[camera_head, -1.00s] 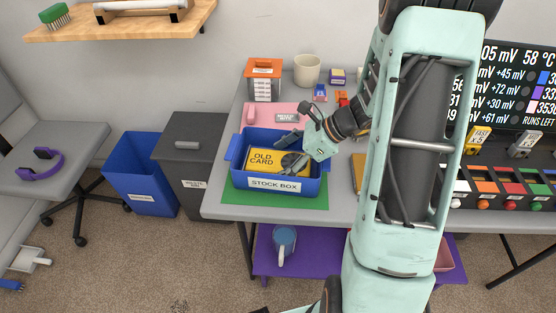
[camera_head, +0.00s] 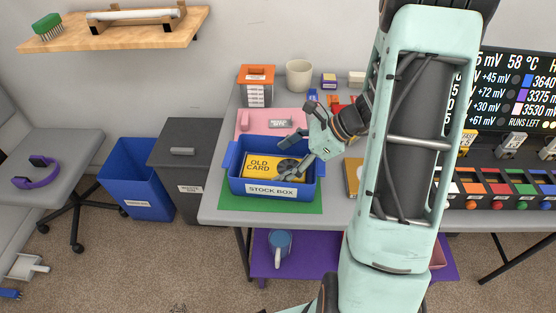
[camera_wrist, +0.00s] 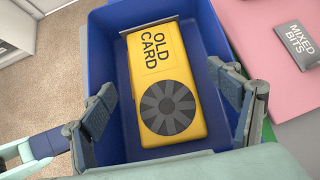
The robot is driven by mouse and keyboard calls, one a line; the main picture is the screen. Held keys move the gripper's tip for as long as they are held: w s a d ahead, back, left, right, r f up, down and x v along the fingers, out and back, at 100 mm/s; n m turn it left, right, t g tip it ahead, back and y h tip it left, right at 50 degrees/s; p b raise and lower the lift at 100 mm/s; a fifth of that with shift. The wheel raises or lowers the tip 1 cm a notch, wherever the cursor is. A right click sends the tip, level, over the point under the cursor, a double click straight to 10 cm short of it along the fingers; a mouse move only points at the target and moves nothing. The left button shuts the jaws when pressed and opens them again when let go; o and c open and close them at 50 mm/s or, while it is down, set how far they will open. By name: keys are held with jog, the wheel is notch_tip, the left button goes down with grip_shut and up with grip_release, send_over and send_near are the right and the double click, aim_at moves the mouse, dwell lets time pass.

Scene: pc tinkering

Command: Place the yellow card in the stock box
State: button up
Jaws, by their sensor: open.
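The yellow card (camera_head: 264,166), lettered OLD CARD and with a dark fan, lies flat inside the blue stock box (camera_head: 270,191). The box has a white STOCK BOX label on its front wall. In the wrist view the card (camera_wrist: 150,62) rests on the floor of the box (camera_wrist: 107,60), inside its walls. My gripper (camera_head: 294,156) is open over the right part of the box. In the wrist view its fingers (camera_wrist: 172,122) stand apart on either side of the card's fan end, with gaps between them and the card.
The box stands on a green mat (camera_head: 230,203) at the grey table's front left. A pink mat (camera_head: 262,118) with a MIXED BITS tray (camera_head: 279,124) lies behind it. An orange-topped container (camera_head: 257,86) and a cream cup (camera_head: 299,75) stand farther back. A blue bin (camera_head: 140,180) is at left.

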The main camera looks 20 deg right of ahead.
jog(key=shift+p+v, duration=0.85)
jog(key=shift+v, duration=0.75)
